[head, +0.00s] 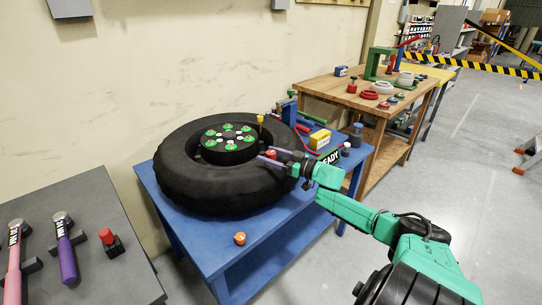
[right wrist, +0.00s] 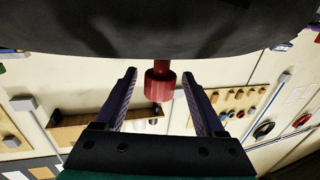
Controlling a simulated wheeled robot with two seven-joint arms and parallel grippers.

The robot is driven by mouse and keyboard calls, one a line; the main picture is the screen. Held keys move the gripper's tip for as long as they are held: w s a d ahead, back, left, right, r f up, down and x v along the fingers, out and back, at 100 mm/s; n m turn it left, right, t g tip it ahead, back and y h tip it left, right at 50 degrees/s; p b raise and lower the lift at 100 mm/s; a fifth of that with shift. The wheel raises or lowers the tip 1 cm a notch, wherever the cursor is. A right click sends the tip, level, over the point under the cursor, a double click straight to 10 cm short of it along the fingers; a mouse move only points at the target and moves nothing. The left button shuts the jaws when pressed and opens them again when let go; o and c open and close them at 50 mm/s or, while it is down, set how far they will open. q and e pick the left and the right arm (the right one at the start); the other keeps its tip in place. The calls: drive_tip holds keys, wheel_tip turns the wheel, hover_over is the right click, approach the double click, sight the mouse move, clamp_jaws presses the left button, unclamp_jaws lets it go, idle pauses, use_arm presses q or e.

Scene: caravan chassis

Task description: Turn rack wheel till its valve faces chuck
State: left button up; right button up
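The rack wheel (head: 215,185), a black tyre with a dark hub (head: 232,148) bearing several green nuts, lies flat on a blue table (head: 205,250). A yellow-topped stem (head: 260,120) stands up beside the hub. My right gripper (head: 264,156) reaches over the wheel's right side, fingers pointing at the hub. It is open around a red knob (head: 271,153). In the right wrist view the red knob (right wrist: 158,86) hangs between the spread fingers (right wrist: 158,92), with gaps on both sides. I cannot tell which part is the valve or the chuck. My left gripper is not in view.
An orange piece (head: 240,238) lies at the table's front. A grey bench (head: 95,260) with handled tools is at left, a wooden workbench (head: 345,95) behind.

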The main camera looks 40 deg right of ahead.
drive_tip(key=shift+s+d, duration=0.1)
drive_tip(key=shift+s, duration=0.5)
drive_tip(key=p+v, duration=0.3)
drive_tip(key=v, duration=1)
drive_tip(key=shift+s, duration=0.15)
